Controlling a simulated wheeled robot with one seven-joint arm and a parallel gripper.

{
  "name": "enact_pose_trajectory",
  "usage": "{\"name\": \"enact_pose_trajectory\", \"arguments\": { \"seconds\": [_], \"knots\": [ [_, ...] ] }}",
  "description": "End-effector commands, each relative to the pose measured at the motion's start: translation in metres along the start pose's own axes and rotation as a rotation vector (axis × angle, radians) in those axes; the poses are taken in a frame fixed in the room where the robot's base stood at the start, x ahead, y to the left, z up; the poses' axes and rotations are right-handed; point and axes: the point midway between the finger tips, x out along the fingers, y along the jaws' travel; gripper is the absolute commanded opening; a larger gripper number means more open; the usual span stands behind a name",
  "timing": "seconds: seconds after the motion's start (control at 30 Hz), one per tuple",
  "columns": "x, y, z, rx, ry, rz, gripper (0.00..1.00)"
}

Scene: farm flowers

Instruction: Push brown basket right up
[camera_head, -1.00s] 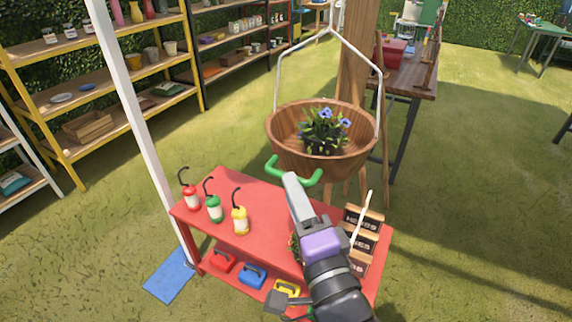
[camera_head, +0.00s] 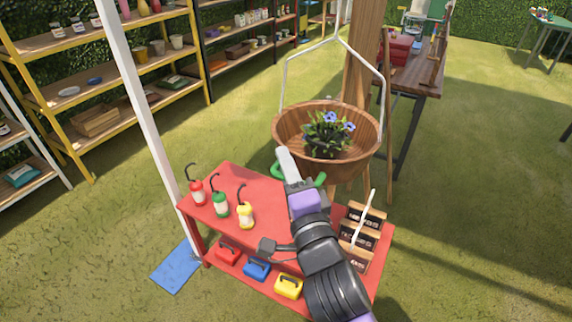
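The brown basket (camera_head: 300,128) is a round wooden bowl hung on pale metal rods beside a wooden post. It hangs level above the far edge of the red table and holds a plant with blue flowers (camera_head: 328,130). My gripper (camera_head: 299,176) has green fingers spread apart, with nothing seen between them. It is just below and in front of the basket's lower left side. My own arm hides the middle of the gripper, and I cannot tell whether it touches the basket.
The red table (camera_head: 255,190) bears red, green and yellow bottles (camera_head: 221,205) at left and wooden herb boxes (camera_head: 357,237) at right. A white pole (camera_head: 142,100) stands at left. A wooden table (camera_head: 418,75) stands behind the basket. Grass at right is clear.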

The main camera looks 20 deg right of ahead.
Motion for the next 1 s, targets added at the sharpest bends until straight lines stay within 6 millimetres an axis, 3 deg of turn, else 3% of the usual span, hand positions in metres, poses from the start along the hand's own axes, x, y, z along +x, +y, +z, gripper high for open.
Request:
{"name": "enact_pose_trajectory", "arguments": {
  "seconds": [0.03, 0.17, 1.0],
  "knots": [
    [-0.0001, 0.0, 0.0, 0.0, 0.0, 0.0, 0.23],
    [-0.0002, -0.0005, 0.0, 0.0, 0.0, -0.001, 0.0],
    [-0.0003, -0.0044, 0.0002, 0.0, -0.001, -0.01, 0.0]
  ]
}}
